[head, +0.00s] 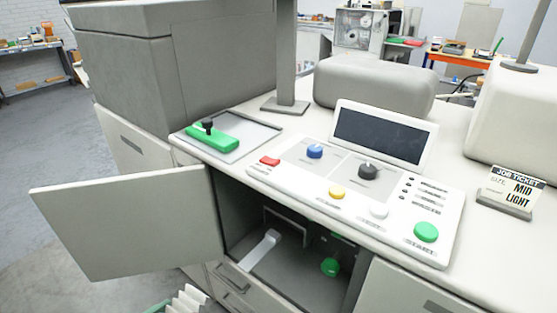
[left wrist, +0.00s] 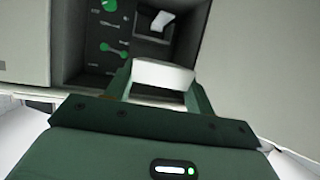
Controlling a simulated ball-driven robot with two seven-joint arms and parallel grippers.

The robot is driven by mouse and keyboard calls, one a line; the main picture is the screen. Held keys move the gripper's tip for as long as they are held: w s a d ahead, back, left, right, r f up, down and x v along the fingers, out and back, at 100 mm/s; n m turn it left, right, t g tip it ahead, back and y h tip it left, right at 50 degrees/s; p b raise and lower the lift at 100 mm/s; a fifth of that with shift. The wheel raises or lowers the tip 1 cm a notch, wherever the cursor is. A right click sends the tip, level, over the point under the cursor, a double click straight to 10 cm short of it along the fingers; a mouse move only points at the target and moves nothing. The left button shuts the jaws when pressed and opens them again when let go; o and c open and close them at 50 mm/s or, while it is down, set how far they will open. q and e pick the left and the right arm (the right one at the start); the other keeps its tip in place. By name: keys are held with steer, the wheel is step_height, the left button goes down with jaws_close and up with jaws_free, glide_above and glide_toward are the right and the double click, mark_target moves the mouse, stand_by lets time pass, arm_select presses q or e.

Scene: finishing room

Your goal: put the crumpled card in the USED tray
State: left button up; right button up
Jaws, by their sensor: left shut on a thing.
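The crumpled card (head: 190,300) is a white, pleated piece at the bottom edge of the head view, in front of the open cabinet. In the left wrist view the white card (left wrist: 162,75) sits between the two dark green fingers of my left gripper (left wrist: 160,88), which is shut on it. In the head view only a small green piece shows beside the card, cut off by the frame. I see no tray marked USED. My right gripper is in neither view.
The open cabinet door (head: 130,218) sticks out to the left. Inside the cabinet are a white lever (head: 262,248) and a green knob (head: 330,267). A grey tray (head: 262,130) with a green handled tool (head: 213,137) lies on the counter, left of the control panel (head: 300,182).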

mark_target(180, 299)
arm_select(q)
steer(key=w+r+n+t+y, duration=0.1)
steer(key=w+r+n+y, duration=0.1)
steer(key=r, duration=0.6)
steer(key=w+d+r+n+t+y, duration=0.1)
steer(key=w+r+n+y, duration=0.2)
steer(key=r, duration=0.6)
steer(key=shift+d+r+n+y, duration=0.2)
steer(key=shift+n+y, duration=0.3)
steer(key=shift+y, duration=0.3)
